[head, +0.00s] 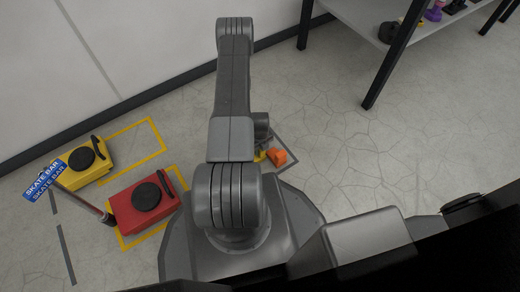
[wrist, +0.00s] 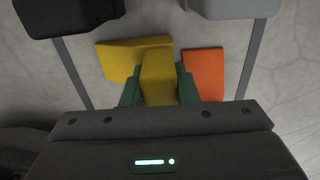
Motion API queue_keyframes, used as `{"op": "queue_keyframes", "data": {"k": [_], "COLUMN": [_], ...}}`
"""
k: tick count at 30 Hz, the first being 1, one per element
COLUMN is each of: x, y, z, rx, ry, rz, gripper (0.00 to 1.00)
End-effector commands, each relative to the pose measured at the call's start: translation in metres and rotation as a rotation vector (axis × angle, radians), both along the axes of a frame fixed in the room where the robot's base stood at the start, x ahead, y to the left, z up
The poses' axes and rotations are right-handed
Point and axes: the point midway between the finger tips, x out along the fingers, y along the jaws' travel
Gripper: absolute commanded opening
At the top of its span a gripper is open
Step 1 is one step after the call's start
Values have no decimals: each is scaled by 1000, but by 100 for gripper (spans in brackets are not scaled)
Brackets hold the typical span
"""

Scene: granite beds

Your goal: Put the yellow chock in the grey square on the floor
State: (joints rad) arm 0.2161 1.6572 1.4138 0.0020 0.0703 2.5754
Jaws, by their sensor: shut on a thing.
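My gripper (wrist: 159,88) is shut on the yellow chock (wrist: 158,68), with a green finger on each side of it. A broader yellow part (wrist: 116,60) shows to the left behind the held part. In the head view the yellow chock (head: 260,156) is a small patch under my wrist, mostly hidden by my arm. The grey square (head: 287,143) shows there as a thin outline on the floor, largely hidden by my arm and base. Its grey lines (wrist: 254,55) also appear in the wrist view. I cannot tell whether the chock touches the floor.
An orange block (head: 277,156) lies just right of the yellow chock, close to my right finger in the wrist view (wrist: 203,72). A red case (head: 142,208) and a yellow case (head: 83,165) stand at left. A shelf (head: 376,50) stands at upper right. Floor right of my arm is clear.

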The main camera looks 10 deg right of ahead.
Motion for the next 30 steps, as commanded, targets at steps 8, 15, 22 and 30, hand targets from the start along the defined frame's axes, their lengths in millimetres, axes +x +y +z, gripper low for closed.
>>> {"op": "queue_keyframes", "data": {"k": [8,15,22,30], "x": [0,0,1,1], "y": [0,0,0,0], "z": [-2,0,34,92], "rx": [0,0,-1,-1], "ry": [0,0,-1,-1], "rz": [0,0,0,0], "gripper": [49,49,49,49]}}
